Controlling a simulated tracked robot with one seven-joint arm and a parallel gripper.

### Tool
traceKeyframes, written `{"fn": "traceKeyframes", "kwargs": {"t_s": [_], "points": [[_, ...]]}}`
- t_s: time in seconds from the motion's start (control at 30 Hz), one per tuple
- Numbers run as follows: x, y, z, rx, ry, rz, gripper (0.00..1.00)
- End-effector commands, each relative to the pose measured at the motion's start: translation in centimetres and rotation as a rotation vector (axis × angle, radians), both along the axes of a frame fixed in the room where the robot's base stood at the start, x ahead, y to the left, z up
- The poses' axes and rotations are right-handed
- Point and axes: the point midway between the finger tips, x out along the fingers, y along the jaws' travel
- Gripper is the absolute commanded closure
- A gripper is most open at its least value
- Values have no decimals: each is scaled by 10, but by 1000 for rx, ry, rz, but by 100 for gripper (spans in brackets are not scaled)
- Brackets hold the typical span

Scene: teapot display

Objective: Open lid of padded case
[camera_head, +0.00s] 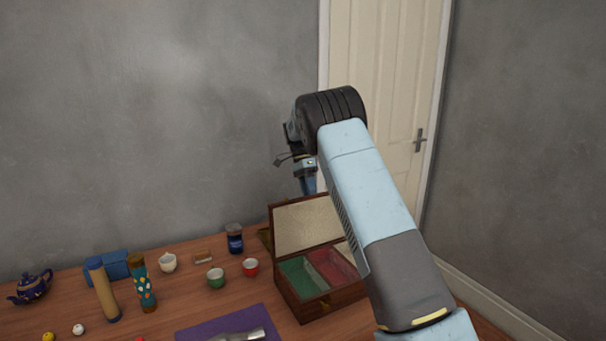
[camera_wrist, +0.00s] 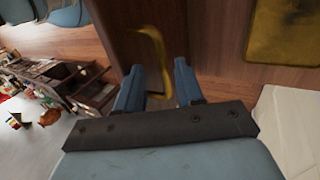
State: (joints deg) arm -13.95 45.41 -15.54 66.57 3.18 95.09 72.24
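The padded case (camera_head: 315,309) is a brown wooden box at the right end of the table in the head view. It has green and red lined compartments. Its lid (camera_head: 305,226) stands raised at the back, its cream inner face showing. My gripper (camera_head: 307,182) is above and behind the lid's top edge. In the wrist view the two blue fingers (camera_wrist: 158,88) are apart with nothing clearly held. A brown wooden panel with a curved brass-coloured piece (camera_wrist: 157,50) shows beyond them; I cannot tell whether they touch it. My arm hides part of the case's right side.
A teapot (camera_head: 30,287), tan cylinder (camera_head: 104,292), patterned cylinder (camera_head: 143,285), several cups and a dark blue jar (camera_head: 235,240) stand left of the case. A purple mat (camera_head: 199,331) lies in front. The grey wall and door (camera_head: 385,60) are behind.

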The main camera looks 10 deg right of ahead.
Motion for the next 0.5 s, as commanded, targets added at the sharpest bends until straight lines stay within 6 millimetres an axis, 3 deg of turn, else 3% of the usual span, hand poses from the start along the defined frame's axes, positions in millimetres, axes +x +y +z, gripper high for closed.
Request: {"fn": "traceKeyframes", "kwargs": {"t_s": [0.5], "points": [[35, 11, 72, 1, -2, 0, 63]]}}
